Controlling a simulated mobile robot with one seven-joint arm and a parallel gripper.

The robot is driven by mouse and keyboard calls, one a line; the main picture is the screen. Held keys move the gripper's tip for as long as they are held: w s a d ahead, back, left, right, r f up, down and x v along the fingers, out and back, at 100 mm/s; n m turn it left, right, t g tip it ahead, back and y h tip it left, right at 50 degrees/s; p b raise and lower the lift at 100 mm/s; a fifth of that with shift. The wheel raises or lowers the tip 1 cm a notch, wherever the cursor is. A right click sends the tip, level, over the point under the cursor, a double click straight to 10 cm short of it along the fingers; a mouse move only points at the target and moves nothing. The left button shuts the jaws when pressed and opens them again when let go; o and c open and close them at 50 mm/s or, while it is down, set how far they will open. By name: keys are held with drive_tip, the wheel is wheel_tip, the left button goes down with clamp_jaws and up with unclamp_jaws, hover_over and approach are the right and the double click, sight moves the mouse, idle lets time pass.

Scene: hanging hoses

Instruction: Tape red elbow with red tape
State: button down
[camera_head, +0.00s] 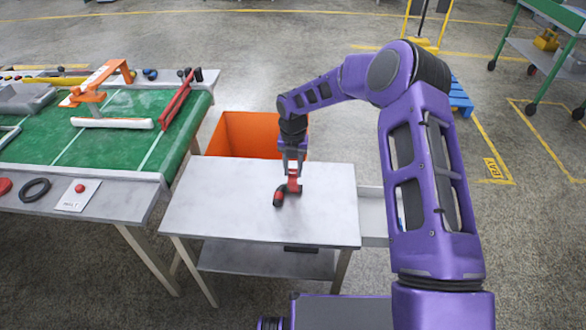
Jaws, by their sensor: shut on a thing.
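A small red elbow (294,186) is at the middle of the grey metal table. A short dark part with a red end (279,198) sits at its lower left; I cannot tell whether the two are joined. My gripper (293,172) points down from above and is shut on the upper part of the red elbow. Whether the elbow rests on the tabletop is too small to tell. A round red thing (4,186), possibly the red tape, lies at the left edge of the view on the workbench, partly cut off.
The grey table (225,205) is otherwise clear. An orange bin (240,132) stands behind it. The green-topped workbench (60,150) at left holds a black ring (35,190), a red-button plate (80,195), an orange fixture (95,85) and a red bar (174,100).

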sight(293, 175)
drive_tip(key=shift+f, duration=0.3)
idle(0.5)
drive_tip(key=shift+f+b, duration=0.7)
drive_tip(key=shift+f, duration=0.2)
drive_tip(key=shift+f+b, duration=0.5)
drive_tip(key=shift+f, duration=0.35)
idle(0.5)
drive_tip(key=shift+c, duration=2.4)
unclamp_jaws()
drive_tip(key=shift+r, duration=0.1)
